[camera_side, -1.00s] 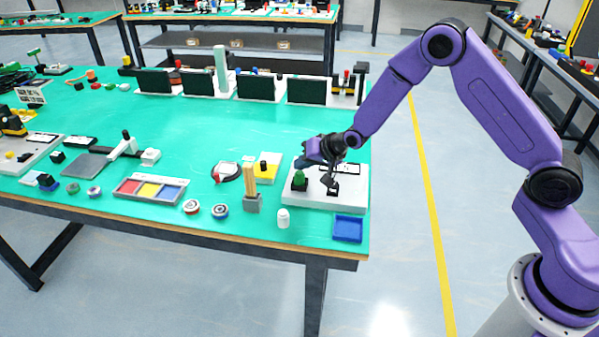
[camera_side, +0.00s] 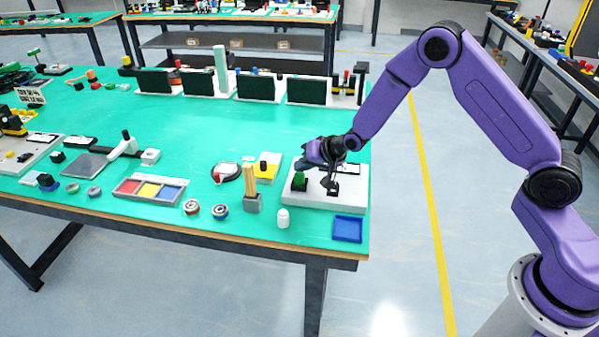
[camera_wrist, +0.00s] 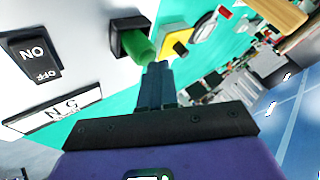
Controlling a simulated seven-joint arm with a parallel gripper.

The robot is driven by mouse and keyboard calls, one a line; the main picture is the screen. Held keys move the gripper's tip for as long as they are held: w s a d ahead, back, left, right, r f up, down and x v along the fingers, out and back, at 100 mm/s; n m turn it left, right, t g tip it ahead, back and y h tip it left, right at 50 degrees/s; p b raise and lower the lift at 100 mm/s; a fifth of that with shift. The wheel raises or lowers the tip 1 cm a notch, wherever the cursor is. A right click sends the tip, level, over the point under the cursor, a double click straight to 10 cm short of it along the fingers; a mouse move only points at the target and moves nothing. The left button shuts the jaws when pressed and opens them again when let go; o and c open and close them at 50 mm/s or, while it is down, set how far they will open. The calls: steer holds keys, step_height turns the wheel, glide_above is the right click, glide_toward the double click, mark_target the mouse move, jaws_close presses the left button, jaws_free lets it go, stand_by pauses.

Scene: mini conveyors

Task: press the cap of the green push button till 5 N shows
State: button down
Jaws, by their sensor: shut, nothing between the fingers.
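The green push button cap (camera_side: 298,180) stands on a black base on a white panel near the table's front right corner. In the wrist view, the green cap (camera_wrist: 135,46) sticks out of its black base. My gripper (camera_side: 300,166) is shut and empty, with its fingertips just above the cap in the side view. In the wrist view, the fingertips (camera_wrist: 158,68) are right beside the cap's end; I cannot tell if they touch it. A white plate (camera_wrist: 60,112) on the panel shows "5 N", seen upside down.
A black ON/OFF rocker switch (camera_wrist: 32,55) is on the same panel. A blue tray (camera_side: 348,229), a white cylinder (camera_side: 283,218) and a grey holder with wooden sticks (camera_side: 252,203) stand in front and left.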

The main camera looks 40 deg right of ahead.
mark_target(303, 174)
steer(key=shift+r, duration=0.8)
steer(key=shift+r, duration=0.1)
steer(key=shift+r, duration=2.4)
